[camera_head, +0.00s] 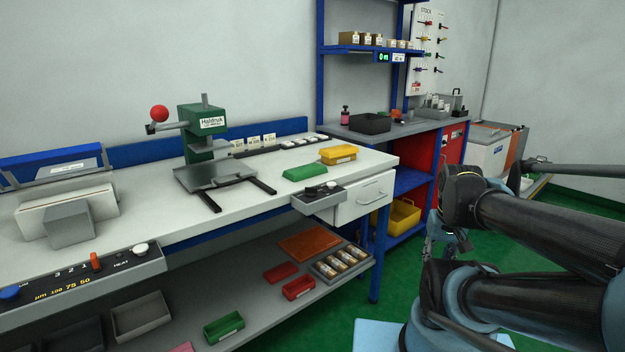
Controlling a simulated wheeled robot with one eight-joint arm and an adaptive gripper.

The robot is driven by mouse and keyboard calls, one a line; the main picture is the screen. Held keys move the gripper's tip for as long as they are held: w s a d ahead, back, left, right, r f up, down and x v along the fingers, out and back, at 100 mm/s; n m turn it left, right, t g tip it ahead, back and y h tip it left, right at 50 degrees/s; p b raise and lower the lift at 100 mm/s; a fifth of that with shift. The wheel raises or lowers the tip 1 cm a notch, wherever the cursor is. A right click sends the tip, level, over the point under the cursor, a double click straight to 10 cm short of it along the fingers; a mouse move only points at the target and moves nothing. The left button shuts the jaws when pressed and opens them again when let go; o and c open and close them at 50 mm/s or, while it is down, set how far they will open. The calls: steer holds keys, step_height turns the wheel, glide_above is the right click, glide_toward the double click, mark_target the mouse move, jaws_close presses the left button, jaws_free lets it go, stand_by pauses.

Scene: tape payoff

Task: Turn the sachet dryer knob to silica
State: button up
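No knob in view can be read as marked silica, and I cannot tell which unit is the sachet dryer. My arm comes in from the right. My gripper (440,245) seems to be the dark, partly hidden end hanging below the arm's elbow, right of the bench and apart from the control box. Its fingers cannot be made out.
A green press (203,130) with a red ball handle stands on the white bench (250,205). Green (305,172) and yellow (338,155) bins lie near the control box.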

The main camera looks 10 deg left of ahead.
steer(key=shift+w+a, duration=0.1)
steer(key=shift+w, duration=0.25)
step_height(320, 180, up, 29)
steer(key=n+g, duration=0.2)
steer(key=n, duration=1.7)
glide_above(308, 187)
step_height(308, 187, down, 16)
steer(key=shift+w+a+f, duration=0.1)
steer(key=shift+w+f, duration=0.05)
steer(key=shift+f, duration=0.1)
steer(key=shift+c, duration=0.3)
